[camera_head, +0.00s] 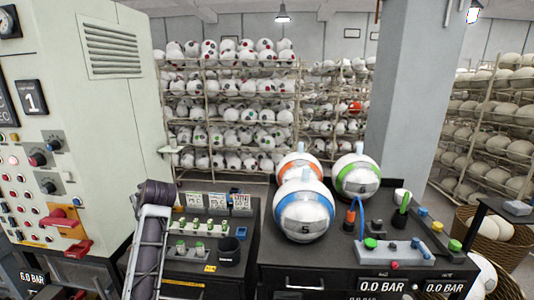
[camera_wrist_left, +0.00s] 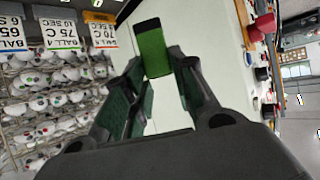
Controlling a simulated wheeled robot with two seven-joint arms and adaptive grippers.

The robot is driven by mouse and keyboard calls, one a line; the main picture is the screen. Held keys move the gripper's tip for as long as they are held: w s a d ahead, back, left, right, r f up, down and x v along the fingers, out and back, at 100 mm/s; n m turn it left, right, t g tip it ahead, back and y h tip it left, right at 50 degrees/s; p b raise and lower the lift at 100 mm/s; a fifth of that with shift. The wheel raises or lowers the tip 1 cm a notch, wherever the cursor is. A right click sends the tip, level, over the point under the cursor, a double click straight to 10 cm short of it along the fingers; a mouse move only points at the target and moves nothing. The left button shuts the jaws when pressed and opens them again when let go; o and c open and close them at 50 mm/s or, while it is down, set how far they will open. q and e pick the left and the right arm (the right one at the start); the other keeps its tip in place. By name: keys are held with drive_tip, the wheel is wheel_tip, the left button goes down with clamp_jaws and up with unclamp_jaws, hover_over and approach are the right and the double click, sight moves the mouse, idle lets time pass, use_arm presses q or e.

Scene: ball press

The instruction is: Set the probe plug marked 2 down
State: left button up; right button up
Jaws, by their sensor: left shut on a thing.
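In the left wrist view my left gripper (camera_wrist_left: 154,62) is shut on a green plug (camera_wrist_left: 152,52) with a black end, which sticks out beyond the fingertips. I can read no number on it. In the head view my left arm reaches up from the bottom left, in front of the bench; its fingers and the held plug cannot be made out there. A row of small green-topped plugs (camera_head: 197,247) stands on the left bench (camera_head: 185,267), with more pieces (camera_head: 196,227) behind them. Their marks are too small to read. My right gripper is out of view.
A black cup (camera_head: 229,251) stands right of the plug row. Cards (camera_head: 217,202) stand behind it. A blue-banded ball marked 5 (camera_head: 304,212), an orange-banded ball (camera_head: 299,169) and a green-banded ball (camera_head: 357,176) sit on the right bench. A tall control cabinet (camera_head: 105,110) stands left.

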use_arm(q)
drive_tip(key=d+r+m+t+h, duration=0.2)
drive_tip(key=d+r, duration=0.2)
drive_tip(key=s+d+f+m+t+h, duration=0.1)
drive_tip(key=s+d+f+m+h, duration=0.15)
drive_tip(key=d, duration=0.35)
drive_tip(key=s+d+f+m+t+h, duration=0.1)
drive_tip(key=d+m+h, duration=0.15)
drive_tip(key=d, duration=0.35)
drive_tip(key=s+d+f+m+h, duration=0.1)
drive_tip(key=s+f, duration=0.6)
drive_tip(key=f, duration=0.6)
drive_tip(key=s+d+f+m, duration=0.1)
drive_tip(key=s+d+f, duration=0.1)
drive_tip(key=s+f, duration=0.6)
wheel_tip(320, 180, down, 5)
drive_tip(key=shift+s+d+f+h, duration=0.15)
drive_tip(key=shift+s+h, duration=0.1)
drive_tip(key=shift+h, duration=0.15)
drive_tip(key=shift+d, duration=0.15)
